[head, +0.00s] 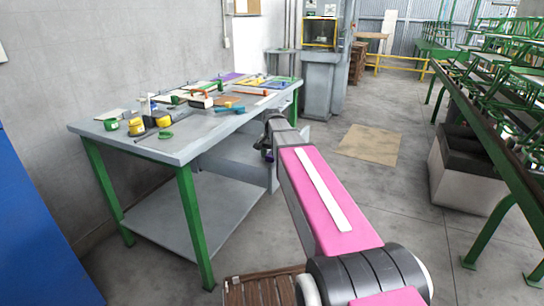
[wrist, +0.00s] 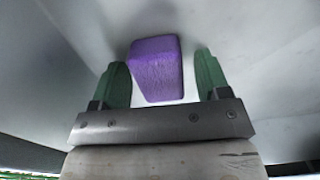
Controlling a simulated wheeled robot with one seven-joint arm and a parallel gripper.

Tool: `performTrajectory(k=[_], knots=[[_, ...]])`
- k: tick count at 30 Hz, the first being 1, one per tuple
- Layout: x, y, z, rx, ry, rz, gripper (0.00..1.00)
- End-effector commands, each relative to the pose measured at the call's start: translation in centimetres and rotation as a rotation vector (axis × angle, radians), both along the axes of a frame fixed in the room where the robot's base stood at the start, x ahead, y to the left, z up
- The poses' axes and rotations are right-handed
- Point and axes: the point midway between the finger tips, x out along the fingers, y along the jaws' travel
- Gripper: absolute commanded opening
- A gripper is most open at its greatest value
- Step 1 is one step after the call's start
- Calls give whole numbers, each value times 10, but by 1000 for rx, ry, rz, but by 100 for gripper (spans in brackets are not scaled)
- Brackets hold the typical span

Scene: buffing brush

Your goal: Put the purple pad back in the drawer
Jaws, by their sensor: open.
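The purple pad (wrist: 155,70) is a small block with a worn, fuzzy face. In the wrist view it lies between the two green fingers of my gripper (wrist: 160,83), with a gap on each side. My gripper is open. Smooth grey surfaces surround the pad; they look like the inside of the drawer (wrist: 255,50), but I cannot be sure. In the head view, my arm reaches to the grey drawer unit (head: 230,158) under the workbench top. My wrist hides most of that spot, and only a small dark purple patch shows there.
The workbench (head: 190,148) has a grey top, green legs and a lower shelf (head: 200,205). Tools, yellow and green containers and a purple sheet (head: 226,77) lie on top. A wooden pallet (head: 262,288) is near my base. The floor right of the bench is open.

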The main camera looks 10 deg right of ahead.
Motion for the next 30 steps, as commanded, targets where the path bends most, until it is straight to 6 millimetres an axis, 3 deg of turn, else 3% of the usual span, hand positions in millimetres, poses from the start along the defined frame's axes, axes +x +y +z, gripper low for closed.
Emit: performTrajectory(k=[5, 21, 30], knots=[[0, 0, 15, 0, -1, 0, 69], [1, 0, 101, 0, -2, 0, 69], [0, 0, 121, 0, 0, 0, 69]])
